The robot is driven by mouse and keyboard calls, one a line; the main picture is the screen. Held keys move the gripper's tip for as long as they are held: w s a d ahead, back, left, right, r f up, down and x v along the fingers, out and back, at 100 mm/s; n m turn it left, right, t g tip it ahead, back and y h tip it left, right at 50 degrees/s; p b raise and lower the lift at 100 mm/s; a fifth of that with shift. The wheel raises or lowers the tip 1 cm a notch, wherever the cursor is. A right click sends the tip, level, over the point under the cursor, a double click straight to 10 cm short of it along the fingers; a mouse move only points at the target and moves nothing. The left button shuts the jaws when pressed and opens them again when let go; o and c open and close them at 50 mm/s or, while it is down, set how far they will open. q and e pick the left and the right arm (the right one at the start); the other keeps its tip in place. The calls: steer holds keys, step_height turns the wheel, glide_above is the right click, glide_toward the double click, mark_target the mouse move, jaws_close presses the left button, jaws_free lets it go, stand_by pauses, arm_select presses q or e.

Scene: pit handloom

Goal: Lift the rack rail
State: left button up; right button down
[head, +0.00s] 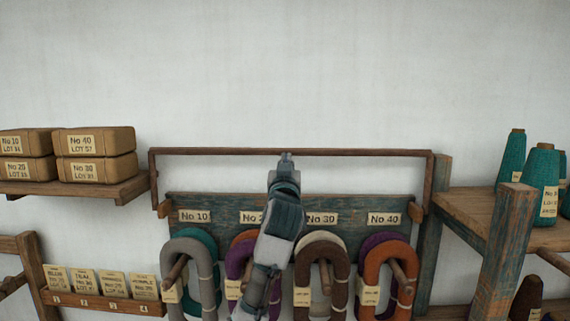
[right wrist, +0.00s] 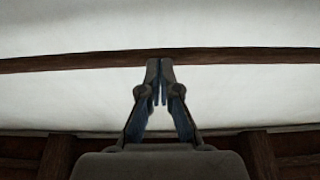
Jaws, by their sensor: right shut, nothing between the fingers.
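The rack rail (head: 220,152) is a thin reddish-brown bar across the wall. Side arms run down from its two ends to the ends of the blue-green peg board, so it stands above the board. My right gripper (head: 286,157) is shut and empty, its tips pointing up at the middle of the rail and overlapping it in the head view. In the right wrist view the rail (right wrist: 240,56) crosses just beyond the closed fingertips (right wrist: 160,68). I cannot tell whether they touch it. My left gripper is not in view.
Yarn hanks, such as a grey one (head: 206,280) and an orange one (head: 400,280), hang on pegs below the labelled board (head: 360,203). A left shelf (head: 100,190) holds brown parcels (head: 95,141). A right shelf (head: 470,207) holds teal cones (head: 543,180). The wall above is clear.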

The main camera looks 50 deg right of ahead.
steer(key=shift+w+d+r, duration=0.15)
steer(key=shift+w+d, duration=0.25)
steer(key=shift+d, duration=0.05)
steer(key=shift+x, duration=0.9)
steer(key=shift+w, duration=0.15)
